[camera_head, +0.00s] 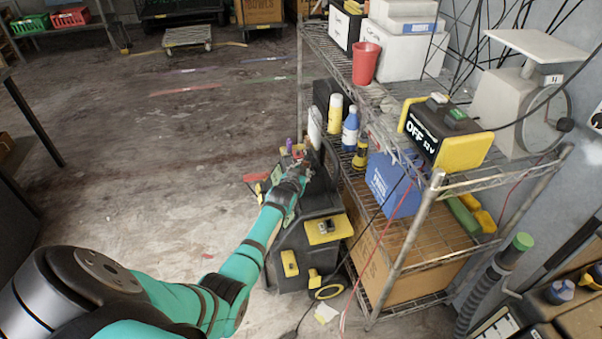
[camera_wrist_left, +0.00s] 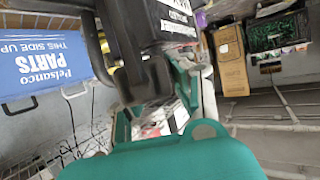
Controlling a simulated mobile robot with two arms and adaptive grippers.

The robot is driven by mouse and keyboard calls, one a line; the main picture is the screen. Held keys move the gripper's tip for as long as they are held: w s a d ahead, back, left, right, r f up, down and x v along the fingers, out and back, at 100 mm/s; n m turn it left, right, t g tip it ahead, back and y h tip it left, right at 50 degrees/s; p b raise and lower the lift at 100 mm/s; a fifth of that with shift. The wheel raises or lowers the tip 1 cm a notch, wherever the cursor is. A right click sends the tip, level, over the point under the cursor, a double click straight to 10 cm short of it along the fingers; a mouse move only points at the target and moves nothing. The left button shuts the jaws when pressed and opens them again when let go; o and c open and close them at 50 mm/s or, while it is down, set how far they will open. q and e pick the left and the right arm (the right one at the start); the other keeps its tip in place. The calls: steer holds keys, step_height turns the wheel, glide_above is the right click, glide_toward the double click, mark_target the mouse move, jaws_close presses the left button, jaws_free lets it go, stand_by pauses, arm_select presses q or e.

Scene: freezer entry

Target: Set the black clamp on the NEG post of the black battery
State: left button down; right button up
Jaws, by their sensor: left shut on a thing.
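My left gripper (camera_head: 302,172) reaches in from the left beside the wire rack, over the black machine on the floor. In the left wrist view its teal fingers (camera_wrist_left: 150,105) close around a dark piece (camera_wrist_left: 145,78). It may be the black clamp, but its shape is not clear. A black box with white print (camera_wrist_left: 170,18) is just beyond the fingers; I cannot tell whether it is the battery. The NEG post cannot be made out. In the head view the gripper's tips and what they hold are too small to tell. My right gripper is not in view.
The wire rack (camera_head: 436,190) holds a black-and-yellow "OFF 12V" unit (camera_head: 440,132), a red cup (camera_head: 365,63), several bottles and a blue parts box (camera_head: 395,180). Black and red cables hang beside its post. The black machine with yellow parts (camera_head: 305,243) stands left of it. Floor at left is open.

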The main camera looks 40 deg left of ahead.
arm_select(q)
steer(key=shift+f+b, duration=0.75)
steer(key=shift+f, duration=0.15)
steer(key=c, duration=1.2)
jaws_free()
steer(key=shift+o, duration=0.7)
steer(key=v, duration=1.2)
